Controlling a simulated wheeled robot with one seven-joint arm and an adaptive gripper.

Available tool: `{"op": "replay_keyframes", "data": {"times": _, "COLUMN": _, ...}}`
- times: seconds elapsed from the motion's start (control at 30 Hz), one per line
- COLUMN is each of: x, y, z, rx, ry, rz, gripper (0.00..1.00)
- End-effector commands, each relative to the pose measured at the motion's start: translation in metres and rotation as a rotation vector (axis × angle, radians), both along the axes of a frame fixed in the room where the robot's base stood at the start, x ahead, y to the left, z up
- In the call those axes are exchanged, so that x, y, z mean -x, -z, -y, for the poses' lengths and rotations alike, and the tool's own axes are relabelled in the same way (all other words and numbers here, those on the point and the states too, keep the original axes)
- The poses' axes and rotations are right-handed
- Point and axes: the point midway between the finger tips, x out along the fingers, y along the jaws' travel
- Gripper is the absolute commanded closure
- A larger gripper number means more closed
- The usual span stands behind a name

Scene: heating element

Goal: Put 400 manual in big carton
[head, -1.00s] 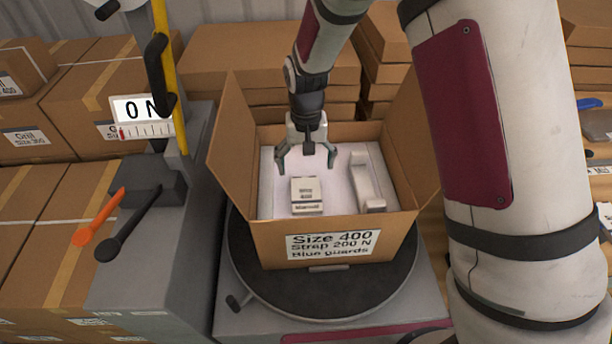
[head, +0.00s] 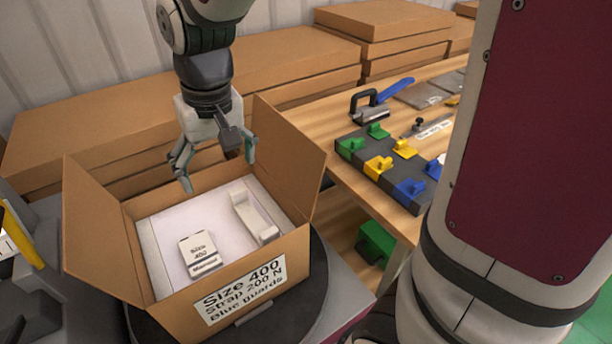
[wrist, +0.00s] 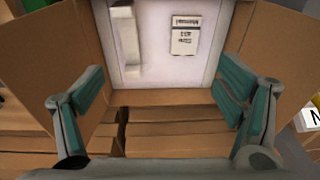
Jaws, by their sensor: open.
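The big carton (head: 155,297) stands open on a dark turntable, its label reading Size 400, Strap 200 N, Blue guards. The manual (head: 199,252), a small white booklet marked Size 400 Manual, lies flat inside on the white surface. In the wrist view the manual (wrist: 186,35) shows upside down beside a long white piece. My gripper (head: 218,172) is open and empty above the carton's back edge. In the wrist view its fingers (wrist: 160,100) are spread wide with nothing between them.
A white bracket-like piece (head: 254,215) lies in the carton's right side. The carton's flaps stand up at left and right. A wooden bench (head: 345,172) at right holds a dark tray with green, yellow and blue guards (head: 410,188). Flat cartons (head: 290,62) are stacked behind.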

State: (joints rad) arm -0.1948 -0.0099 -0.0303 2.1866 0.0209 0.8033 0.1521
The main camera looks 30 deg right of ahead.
Motion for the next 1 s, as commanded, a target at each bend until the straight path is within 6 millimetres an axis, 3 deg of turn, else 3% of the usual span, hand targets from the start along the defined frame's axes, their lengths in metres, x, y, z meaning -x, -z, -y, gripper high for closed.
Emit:
{"op": "replay_keyframes", "data": {"times": 0.03, "x": 0.015, "y": -0.015, "z": 0.009, "rx": -0.003, "ry": 0.004, "rz": 0.027, "gripper": 0.14}}
{"op": "replay_keyframes", "data": {"times": 0.2, "x": 0.068, "y": -0.046, "z": 0.034, "rx": 0.004, "ry": 0.005, "rz": 0.086, "gripper": 0.14}}
{"op": "replay_keyframes", "data": {"times": 0.5, "x": 0.154, "y": -0.063, "z": 0.063, "rx": 0.033, "ry": 0.007, "rz": 0.180, "gripper": 0.14}}
{"op": "replay_keyframes", "data": {"times": 0.7, "x": 0.180, "y": -0.061, "z": 0.069, "rx": 0.046, "ry": 0.008, "rz": 0.205, "gripper": 0.14}}
{"op": "replay_keyframes", "data": {"times": 1.0, "x": 0.183, "y": -0.060, "z": 0.069, "rx": 0.048, "ry": 0.007, "rz": 0.208, "gripper": 0.14}}
